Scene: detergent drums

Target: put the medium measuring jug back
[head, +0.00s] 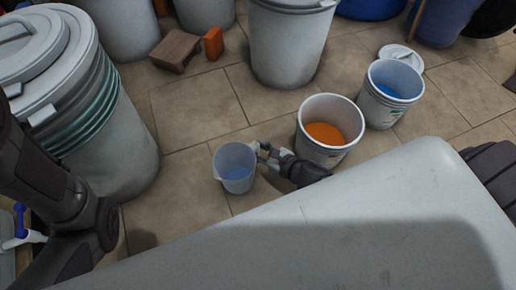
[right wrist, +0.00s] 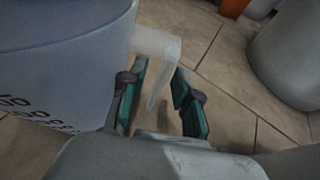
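A translucent bluish measuring jug (head: 235,168) is upright at the middle of the head view, over the tiled floor. Whether it rests on the floor is unclear. It fills the left of the right wrist view (right wrist: 60,60), with dark markings on its side. Its pale handle (right wrist: 160,45) reaches down between the two fingers of my right gripper (right wrist: 160,85). A gap shows between the handle and the left finger, so the gripper looks open around the handle. The right gripper also shows in the head view (head: 264,153), on the jug's right side. My left gripper is out of view.
A white bucket with orange contents (head: 322,150) stands close right of my right gripper. A bucket with blue contents (head: 392,98) is beyond it, near a round white lid (head: 401,58). Large lidded drums (head: 80,90) stand left. A brown block (head: 175,50) lies behind.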

